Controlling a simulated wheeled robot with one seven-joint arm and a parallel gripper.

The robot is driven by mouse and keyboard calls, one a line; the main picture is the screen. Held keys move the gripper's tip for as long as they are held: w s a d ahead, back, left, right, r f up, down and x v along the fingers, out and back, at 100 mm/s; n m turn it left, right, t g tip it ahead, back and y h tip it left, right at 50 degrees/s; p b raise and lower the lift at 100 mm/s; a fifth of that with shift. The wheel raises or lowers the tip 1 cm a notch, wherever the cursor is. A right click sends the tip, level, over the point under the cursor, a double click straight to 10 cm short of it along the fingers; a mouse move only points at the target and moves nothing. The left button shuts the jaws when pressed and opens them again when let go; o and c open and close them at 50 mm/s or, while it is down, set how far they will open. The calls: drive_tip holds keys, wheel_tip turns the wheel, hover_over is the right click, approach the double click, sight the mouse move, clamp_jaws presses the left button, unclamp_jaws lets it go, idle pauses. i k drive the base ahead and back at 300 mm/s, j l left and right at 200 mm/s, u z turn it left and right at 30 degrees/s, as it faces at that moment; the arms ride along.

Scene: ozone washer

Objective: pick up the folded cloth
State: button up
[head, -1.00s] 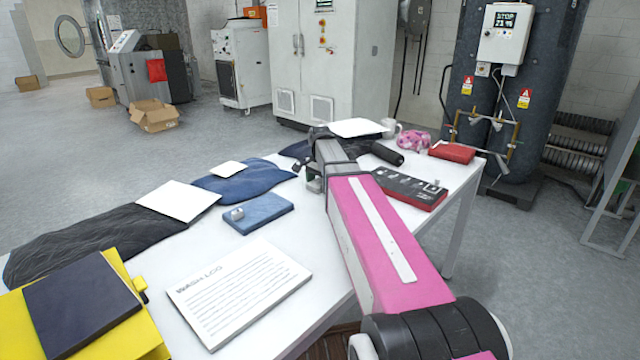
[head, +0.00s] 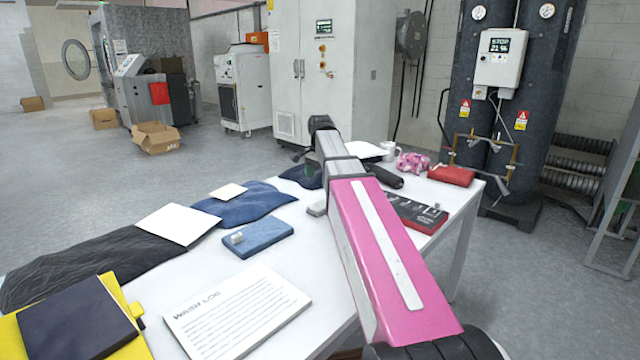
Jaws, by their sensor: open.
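Several folded cloths lie on the white table (head: 300,262), and I cannot tell which one the task means. A blue folded cloth (head: 265,238) lies mid-table with a small grey object (head: 237,238) on it. A dark navy folded one (head: 78,318) lies on a yellow item at the lower left. A red folded one (head: 451,175) lies at the far right end. My gripper (head: 320,124) is at the far end of my pink arm, raised above the far side of the table. It is open and apart from these cloths; its fingertips are mostly hidden.
A wash log sheet (head: 238,312), white sheets (head: 177,224), dark and blue garments (head: 245,204), a red-black case (head: 420,215), a mug (head: 391,148) and a pink crumpled cloth (head: 412,163) share the table. Bare tabletop shows between the log and the blue cloth.

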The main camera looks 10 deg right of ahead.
sight(246, 242)
drive_tip(key=k+j, duration=0.1)
drive_tip(key=k, duration=0.95)
drive_tip(key=l+u, duration=0.05)
